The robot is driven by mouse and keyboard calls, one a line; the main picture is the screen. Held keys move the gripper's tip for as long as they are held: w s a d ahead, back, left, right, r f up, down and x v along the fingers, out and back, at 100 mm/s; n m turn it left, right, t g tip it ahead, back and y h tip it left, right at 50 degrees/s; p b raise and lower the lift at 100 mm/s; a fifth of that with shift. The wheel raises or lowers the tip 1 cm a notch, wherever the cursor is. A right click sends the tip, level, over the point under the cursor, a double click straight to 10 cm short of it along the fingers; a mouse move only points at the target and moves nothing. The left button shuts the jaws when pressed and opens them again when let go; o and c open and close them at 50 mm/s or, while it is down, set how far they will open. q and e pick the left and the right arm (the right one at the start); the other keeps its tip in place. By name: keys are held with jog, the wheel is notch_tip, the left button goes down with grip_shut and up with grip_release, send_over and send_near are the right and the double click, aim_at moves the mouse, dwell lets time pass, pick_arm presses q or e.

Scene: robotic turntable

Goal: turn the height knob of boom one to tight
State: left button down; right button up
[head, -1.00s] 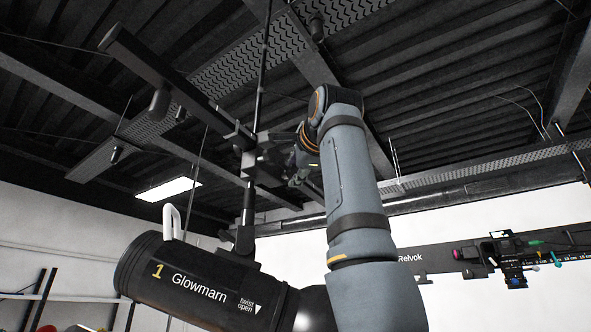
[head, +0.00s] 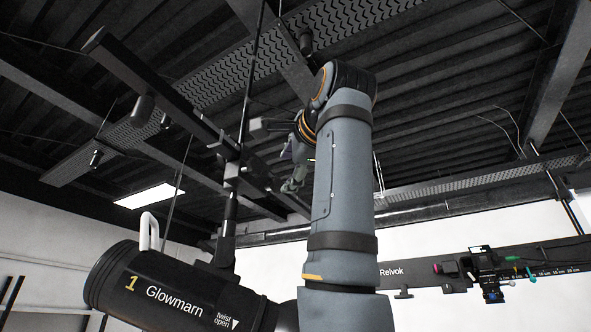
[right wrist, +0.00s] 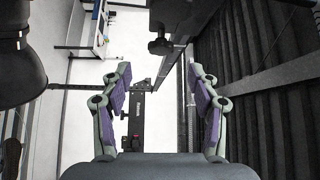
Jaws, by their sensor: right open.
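Boom one is the dark beam (head: 165,85) running from upper left toward the centre in the head view. A clamp (head: 233,172) joins it to a vertical post, with the black lamp (head: 165,290) marked "1 Glowmarn" below. My right gripper (head: 289,168) is to the right of this clamp, apart from it and partly hidden by my forearm. In the right wrist view its purple-padded fingers (right wrist: 160,75) are spread and empty. A dark knob-like part (right wrist: 159,46) on a clamp shows beyond the fingertips; I cannot tell whether it is the height knob. My left gripper is out of view.
A second boom marked "Relvok" (head: 415,275), with coloured fittings and a scale, is at the right. A white looped handle (head: 149,232) stands on the lamp. Dark ceiling beams and a perforated tray (head: 340,40) are overhead. A thin vertical rod (head: 252,75) rises above the clamp.

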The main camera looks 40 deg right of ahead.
jog(key=v, duration=0.5)
jog(key=shift+w, duration=0.1)
dwell(0.3)
